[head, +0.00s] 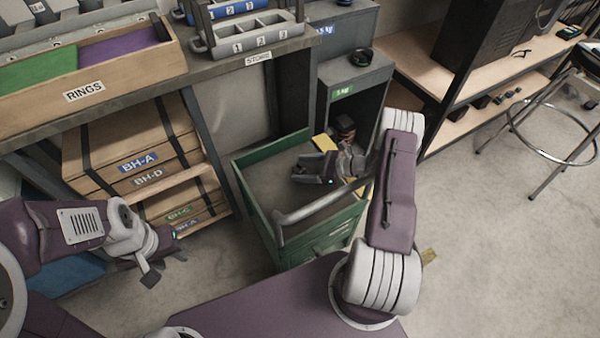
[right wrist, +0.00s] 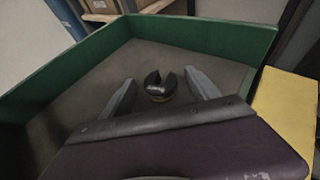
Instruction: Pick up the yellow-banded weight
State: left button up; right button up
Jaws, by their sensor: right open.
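A dark, round, slotted weight (right wrist: 157,89) lies on the floor of the green-walled cart (right wrist: 65,75), seen in the right wrist view. A thin dull yellowish edge shows low on it. It sits between and a little beyond the fingertips of my right gripper (right wrist: 160,80), which is open, with a gap on both sides. In the head view my right gripper (head: 305,170) reaches down into the cart (head: 258,205) and hides the weight. My left gripper (head: 163,262) hangs left of the cart, away from it; its jaw opening is unclear.
Another dark slotted weight (head: 362,57) sits on a grey box with a green label. A workbench with a RINGS tray (head: 85,92) and a numbered grey tray (head: 250,38) stands behind the cart. A yellow panel (right wrist: 285,112) borders the cart. Open floor lies right.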

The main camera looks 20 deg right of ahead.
aim_at(304, 168)
jog(key=shift+r, duration=0.1)
grip_shut()
notch_tip(304, 168, up, 5)
jog(key=p, duration=0.3)
jog(key=shift+f, duration=0.2)
jog(key=w+d+r, duration=0.2)
jog(key=d+r, duration=0.1)
jog(key=d, duration=0.2)
jog(key=w+d+r+p, duration=0.1)
jog(key=w+d+r, duration=0.1)
jog(key=d, duration=0.3)
jog(key=shift+w+d+r+p, duration=0.3)
jog(key=shift+w+d+r, duration=0.05)
jog(key=shift+r, duration=0.35)
